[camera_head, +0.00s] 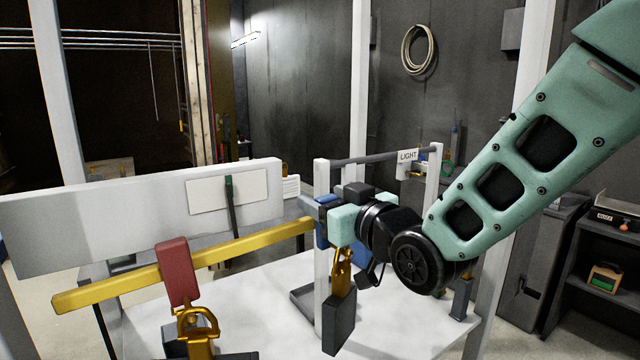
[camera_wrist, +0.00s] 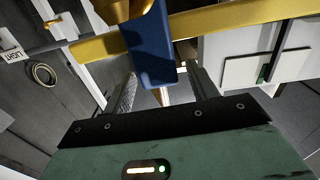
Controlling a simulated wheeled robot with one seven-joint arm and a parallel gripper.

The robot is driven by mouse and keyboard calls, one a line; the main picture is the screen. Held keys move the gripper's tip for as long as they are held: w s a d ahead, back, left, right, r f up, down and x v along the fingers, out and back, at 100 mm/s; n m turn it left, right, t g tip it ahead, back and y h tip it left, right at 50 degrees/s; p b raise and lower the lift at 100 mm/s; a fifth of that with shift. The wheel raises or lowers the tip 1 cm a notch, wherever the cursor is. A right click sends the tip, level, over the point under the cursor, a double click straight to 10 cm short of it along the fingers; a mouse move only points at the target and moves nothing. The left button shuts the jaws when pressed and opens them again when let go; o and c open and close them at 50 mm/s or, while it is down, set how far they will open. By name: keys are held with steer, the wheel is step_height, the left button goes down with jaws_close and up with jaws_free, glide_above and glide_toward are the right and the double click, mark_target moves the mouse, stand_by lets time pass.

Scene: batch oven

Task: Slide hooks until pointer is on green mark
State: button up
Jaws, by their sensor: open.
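A yellow beam (camera_head: 120,283) runs across the scene. A red hook slider (camera_head: 174,268) sits on its left part, with a gold hook (camera_head: 198,325) below. A blue hook slider (camera_head: 322,232) is at its right end; a dark weight (camera_head: 338,322) hangs there from a gold hook (camera_head: 342,268). My gripper (camera_head: 318,208) is open at the blue slider. In the wrist view the blue slider (camera_wrist: 150,45) reaches between the fingers; contact cannot be told. A dark pointer (camera_head: 232,208) stands before a white plate (camera_head: 205,195), its tip at or close to the green mark (camera_head: 229,180).
A white upright post (camera_head: 321,180) stands just behind the blue slider. A white table (camera_head: 405,315) lies below. A bar with a LIGHT sign (camera_head: 408,157) is behind my gripper. A coiled hose (camera_head: 419,50) hangs on the back wall. The beam between the sliders is clear.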

steer(key=shift+p+x, duration=0.35)
steer(key=shift+x, duration=0.9)
jaws_close()
steer(key=shift+w+d+f+b, duration=0.15)
steer(key=shift+w+d+b, duration=0.3)
steer(key=shift+b, duration=0.5)
steer(key=shift+d, duration=0.35)
jaws_free()
steer(key=b+v, duration=0.9)
steer(key=v, duration=0.8)
steer(key=shift+d+r, duration=0.2)
